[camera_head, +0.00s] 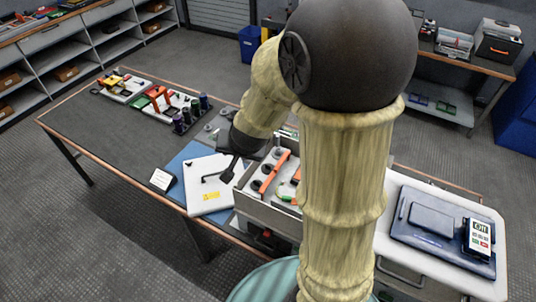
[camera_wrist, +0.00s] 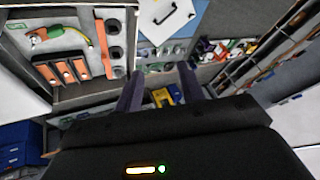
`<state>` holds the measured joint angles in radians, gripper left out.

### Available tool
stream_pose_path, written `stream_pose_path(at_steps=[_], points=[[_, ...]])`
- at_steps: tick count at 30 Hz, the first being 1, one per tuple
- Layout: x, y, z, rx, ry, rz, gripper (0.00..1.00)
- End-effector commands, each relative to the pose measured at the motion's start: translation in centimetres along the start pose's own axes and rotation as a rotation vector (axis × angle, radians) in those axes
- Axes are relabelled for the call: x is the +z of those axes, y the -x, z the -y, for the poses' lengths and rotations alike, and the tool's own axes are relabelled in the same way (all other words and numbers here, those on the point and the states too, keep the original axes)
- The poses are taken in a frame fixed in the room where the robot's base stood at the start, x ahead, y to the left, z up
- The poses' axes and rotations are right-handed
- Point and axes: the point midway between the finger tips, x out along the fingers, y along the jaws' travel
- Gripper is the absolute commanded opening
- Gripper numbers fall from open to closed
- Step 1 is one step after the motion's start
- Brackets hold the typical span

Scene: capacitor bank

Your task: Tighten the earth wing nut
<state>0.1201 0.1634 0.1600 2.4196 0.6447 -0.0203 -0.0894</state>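The wing nut itself is too small to make out. An open grey capacitor box (camera_head: 258,212) stands on the bench in the head view, with an orange bar (camera_head: 269,178) and dark round parts inside. In the head view my gripper (camera_head: 229,169) hangs over the white panel.
A white panel (camera_head: 208,195) with a black handle and yellow label lies on a blue mat (camera_head: 180,170) left of the box. Trays of parts (camera_head: 165,103) and dark cylinders stand farther left. A blue case with a meter (camera_head: 480,236) sits right. My arm hides part of the box.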

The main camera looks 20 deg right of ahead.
Motion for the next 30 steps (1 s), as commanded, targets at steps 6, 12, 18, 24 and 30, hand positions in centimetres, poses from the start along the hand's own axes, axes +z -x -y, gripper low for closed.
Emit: stream_pose_path(at_steps=[6,12,18,24,30], points=[[-5.5,-1.6,-0.1,0.051,-0.337,-0.172,0.39],[-8.4,-2.5,-2.6,0.179,-0.651,-0.29,0.39],[-8.3,-2.9,-6.0,0.386,-0.954,-0.341,0.39],[-5.2,-2.5,-8.5,0.658,-1.23,-0.304,0.39],[-1.7,-1.4,-8.8,0.884,-1.397,-0.21,0.39]])
